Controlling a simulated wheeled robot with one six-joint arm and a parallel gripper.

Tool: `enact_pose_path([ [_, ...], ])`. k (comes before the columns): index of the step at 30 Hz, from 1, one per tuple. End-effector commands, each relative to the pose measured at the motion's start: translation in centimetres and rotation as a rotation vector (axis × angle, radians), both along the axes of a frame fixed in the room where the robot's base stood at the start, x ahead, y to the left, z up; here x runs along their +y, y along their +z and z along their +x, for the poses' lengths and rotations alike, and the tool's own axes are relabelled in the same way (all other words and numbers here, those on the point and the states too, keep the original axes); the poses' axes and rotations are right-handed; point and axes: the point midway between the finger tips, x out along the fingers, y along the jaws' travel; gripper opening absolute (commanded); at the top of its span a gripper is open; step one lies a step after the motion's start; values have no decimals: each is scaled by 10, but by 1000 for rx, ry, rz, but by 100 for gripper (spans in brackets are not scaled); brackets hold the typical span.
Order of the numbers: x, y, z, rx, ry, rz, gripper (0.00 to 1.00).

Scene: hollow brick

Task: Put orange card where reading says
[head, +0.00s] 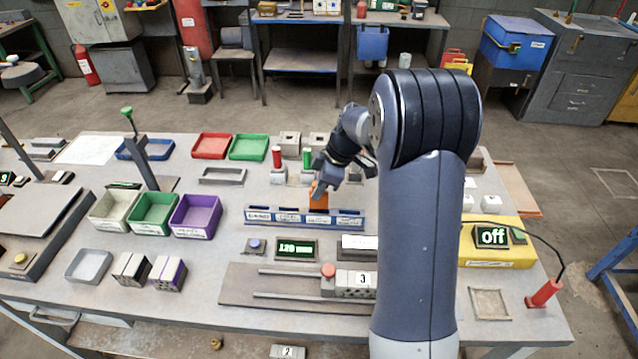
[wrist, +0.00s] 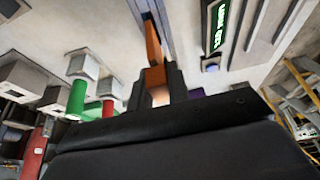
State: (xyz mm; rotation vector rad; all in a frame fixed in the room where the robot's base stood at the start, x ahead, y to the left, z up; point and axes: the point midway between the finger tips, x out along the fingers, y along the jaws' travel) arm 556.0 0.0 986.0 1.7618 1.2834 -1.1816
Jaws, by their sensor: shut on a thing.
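My gripper (head: 322,182) is shut on the orange card (head: 319,200), which stands roughly upright at the blue rack (head: 305,217). The card's lower end meets the rack's top near its middle-right; I cannot tell whether it is inside a slot. In the wrist view the card (wrist: 154,62) runs from my gripper (wrist: 160,92) towards the blue rack (wrist: 152,12). The rack has several white front labels, too small to read surely. The dark display (head: 296,249) in front of the rack reads what looks like "120 mm" in green.
Green and red cylinders (head: 307,157) on blocks stand behind the rack. White, green and purple bins (head: 196,216) stand left. A slide fixture (head: 300,285) with a red knob lies in front. A yellow unit (head: 497,252) reading "off" is right of my arm.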

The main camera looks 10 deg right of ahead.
Motion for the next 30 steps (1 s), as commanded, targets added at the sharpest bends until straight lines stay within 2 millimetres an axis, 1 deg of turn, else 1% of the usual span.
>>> enact_pose_path([
  [1, 0, 2, 1, -2, 0, -1, 0],
  [8, 0, 2, 0, -2, 0, -1, 0],
  [30, 0, -12, 0, -2, 0, -1, 0],
])
